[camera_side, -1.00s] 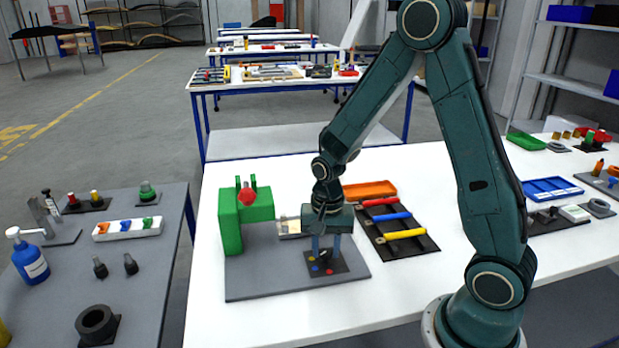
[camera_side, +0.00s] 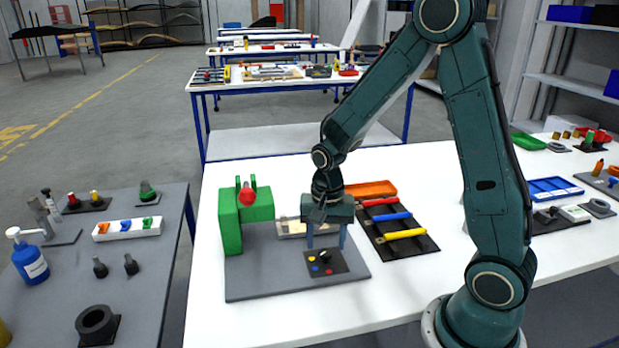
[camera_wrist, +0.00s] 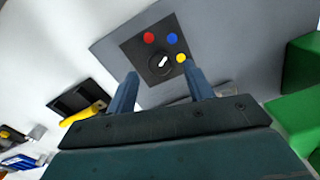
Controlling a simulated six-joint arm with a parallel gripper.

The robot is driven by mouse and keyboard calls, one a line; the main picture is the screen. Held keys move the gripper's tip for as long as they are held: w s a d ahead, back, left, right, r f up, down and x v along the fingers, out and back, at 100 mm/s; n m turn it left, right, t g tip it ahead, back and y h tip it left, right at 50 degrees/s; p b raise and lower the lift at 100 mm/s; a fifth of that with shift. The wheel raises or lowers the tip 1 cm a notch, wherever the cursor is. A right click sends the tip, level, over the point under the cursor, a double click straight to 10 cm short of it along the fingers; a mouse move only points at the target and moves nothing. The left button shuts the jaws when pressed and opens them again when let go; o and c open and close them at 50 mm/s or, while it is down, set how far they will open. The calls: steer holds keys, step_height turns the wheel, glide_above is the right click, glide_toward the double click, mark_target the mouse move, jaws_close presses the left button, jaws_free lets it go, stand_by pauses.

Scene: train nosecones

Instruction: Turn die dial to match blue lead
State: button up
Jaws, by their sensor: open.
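A small black dial (camera_wrist: 160,64) with a white pointer mark sits on a dark square plate (camera_side: 339,268). Around it are a red dot (camera_wrist: 148,38), a blue dot (camera_wrist: 172,38) and a yellow dot (camera_wrist: 181,58). In the wrist view the white mark slants from lower left to upper right; the upper-right end lies toward the gap between the blue and yellow dots. My gripper (camera_side: 326,245) is open and empty, with its fingers apart above the plate, clear of the dial. It also shows in the wrist view (camera_wrist: 160,83).
A green stand (camera_side: 231,222) with a red cone (camera_side: 247,195) is left of the dial on the grey board (camera_side: 260,285). A dark rack (camera_side: 425,243) with red, blue and yellow handles and an orange tray (camera_side: 371,189) are to the right and behind. The white table front is clear.

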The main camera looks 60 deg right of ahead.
mark_target(326, 252)
step_height(326, 252, up, 11)
steer(key=shift+r, duration=0.2)
stand_by(0.3)
stand_by(0.3)
steer(key=s+a+r+n+t, duration=0.2)
steer(key=s+a+r+n, duration=0.1)
steer(key=s+n, duration=0.3)
steer(key=s+a+r+n+t, duration=0.3)
steer(key=s+r+n, duration=0.2)
steer(key=s, duration=0.4)
steer(key=shift+r+n+t, duration=0.3)
steer(key=shift+r+n, duration=0.05)
steer(key=shift+n, duration=0.15)
